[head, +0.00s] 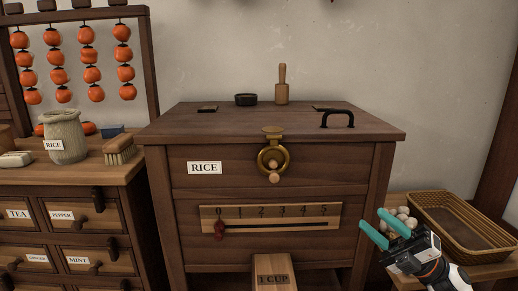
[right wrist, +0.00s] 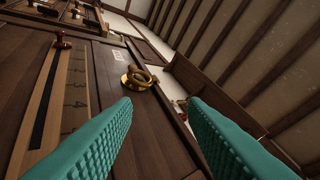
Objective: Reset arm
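My right gripper (head: 378,228) is at the right front of the wooden rice chest (head: 340,165). Its two teal fingers are spread apart with nothing between them. In the right wrist view the open fingers (right wrist: 160,115) frame the chest front, with the brass ring (right wrist: 138,79) beyond them. The same brass ring, with a wooden knob, shows in the head view (head: 273,158). Below it is a 0 to 5 scale with a slot, and its red pointer (head: 219,230) stands near 0. A wooden block marked 1 CUP (head: 272,274) is below. My left gripper is not in view.
A wicker basket (head: 436,219) and pale round items (head: 402,219) sit at the right, close to my right gripper. A black handle (head: 337,119), a dark bowl (head: 246,99) and a wooden pestle (head: 282,86) are on the chest top. Labelled drawers, a rice sack (head: 66,137) and a brush (head: 119,150) stand left.

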